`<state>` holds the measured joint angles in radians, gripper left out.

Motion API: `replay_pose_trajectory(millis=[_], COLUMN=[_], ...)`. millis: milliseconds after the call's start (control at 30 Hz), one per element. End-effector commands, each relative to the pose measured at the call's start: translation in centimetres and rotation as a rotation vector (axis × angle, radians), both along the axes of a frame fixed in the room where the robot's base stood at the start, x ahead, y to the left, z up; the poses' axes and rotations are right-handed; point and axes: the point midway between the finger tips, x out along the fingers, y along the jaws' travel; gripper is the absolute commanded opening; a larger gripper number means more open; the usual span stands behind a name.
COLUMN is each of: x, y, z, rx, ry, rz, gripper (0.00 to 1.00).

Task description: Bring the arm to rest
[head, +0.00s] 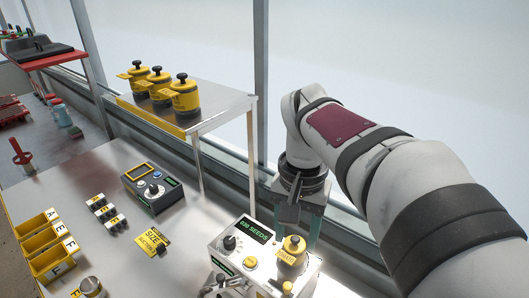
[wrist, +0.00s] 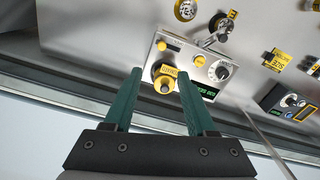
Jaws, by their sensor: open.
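My gripper (head: 297,226) is open, its two teal fingers pointing down just behind the seeder in the head view. In the wrist view my gripper (wrist: 159,78) shows its fingers spread, with nothing clamped between them. A yellow canister with a dark knob (head: 292,252) sits on the seeder, a metal box (head: 228,254) with a lit seed display. In the wrist view the canister (wrist: 165,80) appears between the fingertips. I cannot tell how far the fingers are from it. My arm reaches in from the right of the head view.
Several yellow canisters (head: 160,88) stand on a raised metal shelf (head: 226,102) at the back. A dark control box (head: 152,189), yellow bins (head: 46,246) and a yellow SIZE tag (head: 152,240) are on the bench. A window frame runs behind my arm.

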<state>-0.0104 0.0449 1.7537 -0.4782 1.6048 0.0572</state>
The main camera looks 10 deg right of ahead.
Motion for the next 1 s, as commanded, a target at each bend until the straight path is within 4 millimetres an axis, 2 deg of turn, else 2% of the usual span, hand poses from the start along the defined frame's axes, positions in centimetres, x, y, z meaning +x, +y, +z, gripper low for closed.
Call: replay_pose_trajectory(millis=[167, 233, 267, 367, 400, 500, 600, 700, 1000], x=[0.0, -0.8, -1.8, -8.0, -10.6, -16.0, -18.9, -19.5, -19.4], y=[0.0, 0.1, 0.2, 1.1, 1.6, 2.5, 3.0, 3.1, 3.1], z=[0.0, -0.1, -0.3, -1.9, -3.0, -5.8, -7.6, -8.2, -8.1], rx=[0.000, 0.005, 0.014, 0.063, 0.085, 0.129, 0.156, 0.161, 0.160], ry=[0.000, 0.001, 0.001, 0.007, 0.009, 0.012, 0.014, 0.015, 0.016], rz=[0.000, 0.003, 0.006, 0.023, 0.029, 0.039, 0.041, 0.041, 0.041], gripper=[0.56, 0.56, 0.56, 0.56, 0.56, 0.56, 0.56, 0.56, 0.56])
